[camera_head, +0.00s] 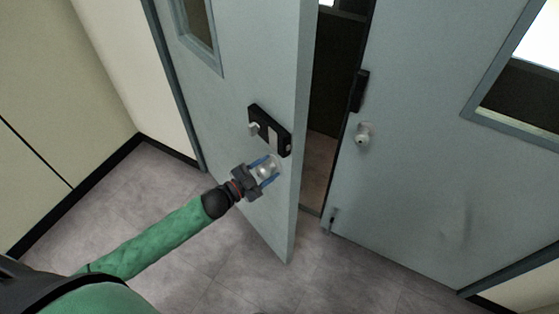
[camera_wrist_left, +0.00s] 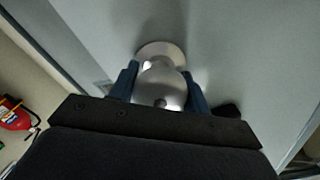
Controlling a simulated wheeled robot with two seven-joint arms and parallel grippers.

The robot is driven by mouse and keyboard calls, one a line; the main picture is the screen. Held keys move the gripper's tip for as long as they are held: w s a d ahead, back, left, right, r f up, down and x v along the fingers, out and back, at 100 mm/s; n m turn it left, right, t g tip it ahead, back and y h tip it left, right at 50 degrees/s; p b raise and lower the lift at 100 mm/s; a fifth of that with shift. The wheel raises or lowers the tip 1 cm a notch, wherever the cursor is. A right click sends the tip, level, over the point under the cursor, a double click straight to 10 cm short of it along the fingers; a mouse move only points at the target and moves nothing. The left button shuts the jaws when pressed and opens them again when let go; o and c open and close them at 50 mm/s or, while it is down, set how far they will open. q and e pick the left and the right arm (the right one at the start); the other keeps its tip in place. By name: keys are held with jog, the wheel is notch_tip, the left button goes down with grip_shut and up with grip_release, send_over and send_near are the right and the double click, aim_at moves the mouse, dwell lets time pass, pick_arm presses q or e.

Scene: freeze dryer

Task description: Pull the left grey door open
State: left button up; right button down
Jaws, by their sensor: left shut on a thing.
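The left grey door (camera_head: 233,100) stands partly open, its free edge swung toward me, with a dark gap between it and the right grey door (camera_head: 410,185). A round silver knob (camera_head: 268,169) sits on the left door below a black lock plate (camera_head: 270,130). My left gripper (camera_head: 266,170) is shut on this knob. In the left wrist view the blue fingers stand on both sides of the silver knob (camera_wrist_left: 160,85), close against the door face (camera_wrist_left: 250,50). My right gripper is in neither view.
The right door carries its own knob (camera_head: 363,134) and a black latch (camera_head: 359,91) and looks shut. A cream wall (camera_head: 60,90) stands at the left. The tiled floor (camera_head: 190,250) before the doors is clear. A red fire extinguisher (camera_wrist_left: 14,115) shows in the left wrist view.

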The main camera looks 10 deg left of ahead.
aim_at(258, 174)
pick_arm(q)
jog(key=shift+m+g+h, duration=0.3)
jog(key=shift+g, duration=0.1)
jog(key=v, duration=0.4)
jog(key=shift+a+f, duration=0.25)
jog(key=shift+a, duration=0.05)
jog(key=shift+s+a+r, duration=0.15)
jog(key=shift+s+a, duration=0.25)
jog(key=shift+s, duration=0.1)
jog(key=shift+h, duration=0.3)
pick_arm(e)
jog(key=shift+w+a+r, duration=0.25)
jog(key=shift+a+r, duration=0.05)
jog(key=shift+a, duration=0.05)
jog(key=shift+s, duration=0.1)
